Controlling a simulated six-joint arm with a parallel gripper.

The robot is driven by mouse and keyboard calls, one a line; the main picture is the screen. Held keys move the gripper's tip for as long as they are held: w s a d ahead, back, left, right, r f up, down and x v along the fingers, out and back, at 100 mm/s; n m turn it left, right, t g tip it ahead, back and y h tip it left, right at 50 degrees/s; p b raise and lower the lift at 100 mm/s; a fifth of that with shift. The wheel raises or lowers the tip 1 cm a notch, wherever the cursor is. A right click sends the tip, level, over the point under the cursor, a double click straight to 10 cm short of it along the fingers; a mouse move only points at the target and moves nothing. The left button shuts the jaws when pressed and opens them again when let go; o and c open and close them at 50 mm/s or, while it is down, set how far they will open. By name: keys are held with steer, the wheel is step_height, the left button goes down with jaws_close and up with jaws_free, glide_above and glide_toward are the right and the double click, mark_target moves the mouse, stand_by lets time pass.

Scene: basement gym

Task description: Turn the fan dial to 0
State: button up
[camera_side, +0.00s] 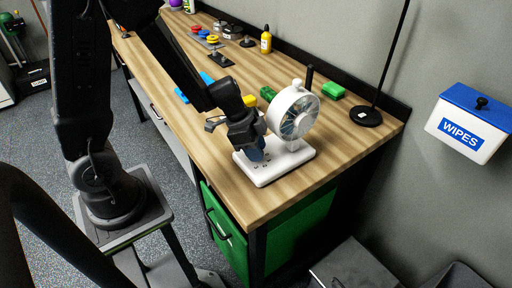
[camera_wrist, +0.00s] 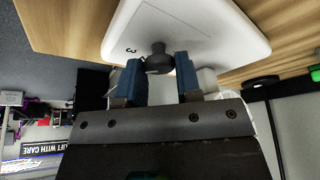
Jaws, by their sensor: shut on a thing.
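A white desk fan (camera_side: 292,112) stands upright on a white base (camera_side: 282,170) near the front right corner of the wooden bench. In the wrist view the fan base (camera_wrist: 203,27) fills the top, with a dark dial (camera_wrist: 157,60) on it and a printed "3" to the dial's left. My gripper (camera_side: 254,152) reaches down over the base, beside the fan head. In the wrist view its blue fingers (camera_wrist: 158,79) are closed on the dial from both sides. The dial's pointer and the other numbers are hidden or too small to read.
A green block (camera_side: 333,90) and a black lamp stand (camera_side: 366,116) are to the right behind the fan. A yellow bottle (camera_side: 266,40) stands farther back. The bench's front edge is close to the base.

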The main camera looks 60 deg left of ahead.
steer(key=shift+c, duration=0.3)
steer(key=shift+n+t+y, duration=0.4)
steer(key=shift+n+y, duration=0.1)
steer(key=shift+n, duration=1.1)
steer(key=o, duration=0.9)
steer(key=shift+r, duration=0.15)
steer(key=shift+s+r, duration=0.2)
steer(key=shift+r, duration=0.45)
steer(key=shift+s+a+r, duration=0.2)
steer(key=shift+s+r, duration=0.05)
steer(key=shift+r, duration=0.15)
steer(key=v, duration=0.9)
steer(key=shift+r, duration=0.25)
